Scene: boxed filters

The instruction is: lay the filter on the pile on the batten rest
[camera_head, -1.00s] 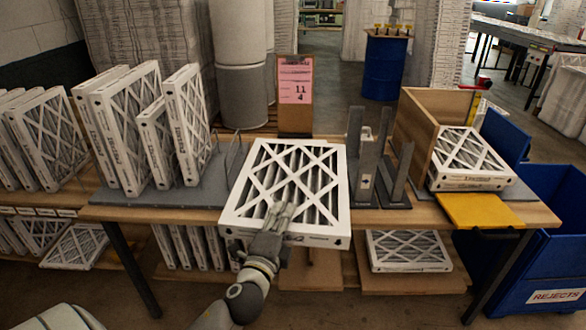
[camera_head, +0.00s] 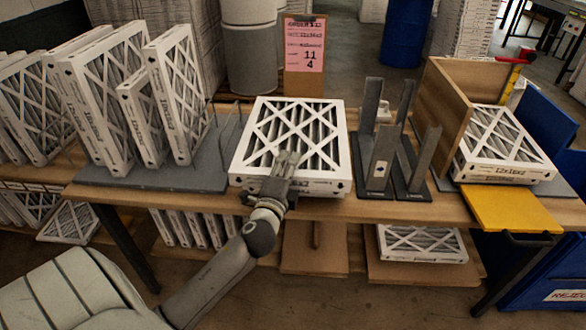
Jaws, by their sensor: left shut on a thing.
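A white-framed filter (camera_head: 262,130) with a diagonal lattice over grey pleats lies flat at the middle of the bench. My left gripper (camera_head: 283,165) is shut on its near edge. Whether its underside touches the bench cannot be told. At the right, a pile of flat filters (camera_head: 503,146) marked 12x16x2 lies beside an upright wooden board (camera_head: 447,118). What bears this pile is mostly hidden, and I cannot make out battens under it. My right gripper is not in view.
Grey upright posts (camera_head: 383,140) stand between the held filter and the pile. Upright filters (camera_head: 178,95) stand in a grey rack at left. A yellow plate (camera_head: 508,209) juts from the bench front. A clipboard with a pink sheet (camera_head: 304,45) stands behind.

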